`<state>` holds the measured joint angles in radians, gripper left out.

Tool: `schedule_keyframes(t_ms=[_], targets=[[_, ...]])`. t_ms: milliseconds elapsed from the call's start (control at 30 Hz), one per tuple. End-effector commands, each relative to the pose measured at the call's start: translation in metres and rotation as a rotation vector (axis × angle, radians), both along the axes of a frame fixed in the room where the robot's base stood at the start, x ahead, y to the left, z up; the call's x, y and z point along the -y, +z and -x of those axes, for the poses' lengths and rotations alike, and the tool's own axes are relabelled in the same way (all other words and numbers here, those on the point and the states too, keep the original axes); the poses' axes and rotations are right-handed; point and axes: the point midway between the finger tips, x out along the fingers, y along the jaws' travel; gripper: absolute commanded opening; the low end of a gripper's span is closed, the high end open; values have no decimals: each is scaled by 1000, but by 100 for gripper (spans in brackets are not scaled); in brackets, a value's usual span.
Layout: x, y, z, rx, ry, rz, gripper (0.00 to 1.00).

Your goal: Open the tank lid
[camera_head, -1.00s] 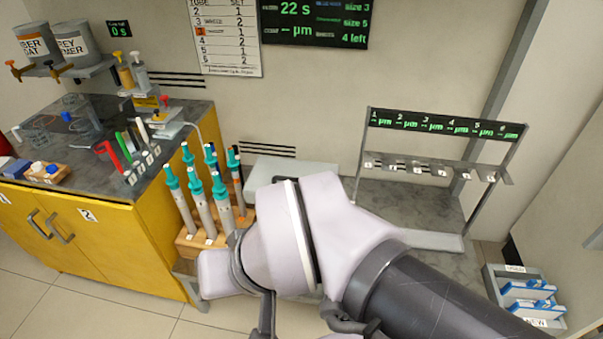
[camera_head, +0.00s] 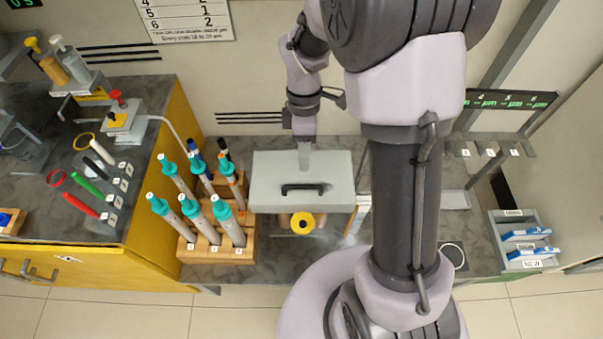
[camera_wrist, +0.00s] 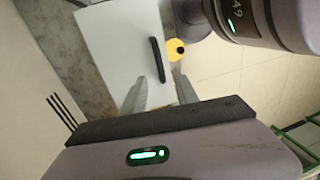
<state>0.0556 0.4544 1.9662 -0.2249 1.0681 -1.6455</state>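The tank lid (camera_head: 270,166) is a pale grey rectangular panel in the middle of the head view, with a black bar handle (camera_head: 303,188) near its front edge. It looks shut and lies flat. In the wrist view the lid (camera_wrist: 112,45) and its handle (camera_wrist: 157,58) show from above. My gripper (camera_head: 304,165) hangs over the rear part of the lid, behind the handle. In the wrist view its two fingers (camera_wrist: 157,86) are spread, with the handle's near end seen between the tips. Nothing is held. The exact height above the lid cannot be told.
A yellow cabinet (camera_head: 165,200) is farther left. My arm hides much of the right side.

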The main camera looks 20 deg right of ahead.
Motion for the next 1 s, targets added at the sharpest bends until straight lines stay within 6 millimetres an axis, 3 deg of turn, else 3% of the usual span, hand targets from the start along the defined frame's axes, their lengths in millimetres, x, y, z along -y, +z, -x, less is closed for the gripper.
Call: schedule_keyframes(t_ms=[33, 100, 333, 700, 733, 900, 1000], targets=[[-1, -22, 4, -3, 0, 0, 36], [-2, -43, 8, -3, -1, 0, 36], [-5, -88, 16, 0, -2, 0, 36], [-6, -96, 18, 1, -2, 1, 36], [-6, -96, 18, 1, -2, 0, 34], [-6, -96, 18, 1, -2, 0, 1], [-6, -96, 18, 1, -3, 0, 0]])
